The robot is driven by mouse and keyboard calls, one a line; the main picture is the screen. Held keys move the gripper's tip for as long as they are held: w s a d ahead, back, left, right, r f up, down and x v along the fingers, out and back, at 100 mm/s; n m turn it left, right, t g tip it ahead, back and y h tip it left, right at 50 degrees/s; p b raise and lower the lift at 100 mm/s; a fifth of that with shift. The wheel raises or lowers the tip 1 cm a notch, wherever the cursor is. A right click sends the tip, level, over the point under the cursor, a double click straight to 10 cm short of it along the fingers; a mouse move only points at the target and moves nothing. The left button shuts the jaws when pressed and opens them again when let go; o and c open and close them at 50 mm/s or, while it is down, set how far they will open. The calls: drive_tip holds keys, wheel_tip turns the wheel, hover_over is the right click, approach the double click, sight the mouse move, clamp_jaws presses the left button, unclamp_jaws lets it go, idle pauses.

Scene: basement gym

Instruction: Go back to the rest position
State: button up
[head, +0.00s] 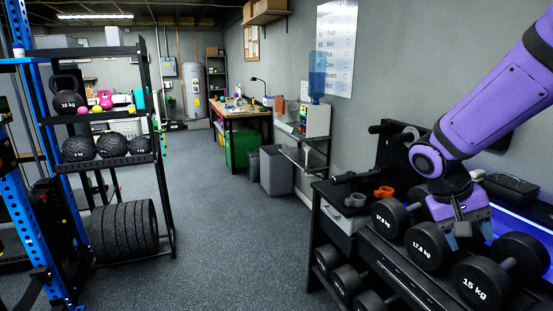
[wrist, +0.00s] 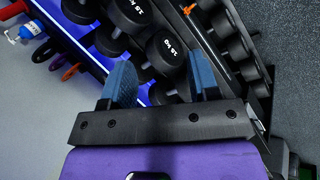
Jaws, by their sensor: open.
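My gripper (head: 468,236) is at the end of my purple arm, on the right of the head view, above the dumbbell rack (head: 375,243). In the wrist view my gripper (wrist: 165,82) shows two blue fingers held well apart, with nothing gripped between them. Black dumbbells lie beneath and around it. One marked 17.5 kg (head: 427,246) is just left of the fingers, and one marked 15 kg (head: 482,287) is in front to the right. I cannot tell from these views whether the fingers touch a dumbbell.
More dumbbells (head: 348,279) fill the lower tier. Orange clips (head: 384,192) lie behind on the rack top. A weight shelf (head: 118,160) with balls and plates stands at left. Bins (head: 277,171) and a workbench (head: 240,113) are farther back. The grey floor (head: 225,235) between is clear.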

drive_tip(key=s+a+r+n+t+y, duration=0.1)
drive_tip(key=s+a+r+t+y, duration=0.1)
drive_tip(key=s+r, duration=0.4)
drive_tip(key=s+a+r+n+t+y, duration=0.2)
drive_tip(key=s+a+r+t+y, duration=0.1)
drive_tip(key=s+a+r+t, duration=0.2)
drive_tip(key=shift+s+a+r+n+t, duration=0.3)
drive_tip(key=shift+s+r+t, duration=0.15)
drive_tip(key=shift+s, duration=0.45)
idle(1.3)
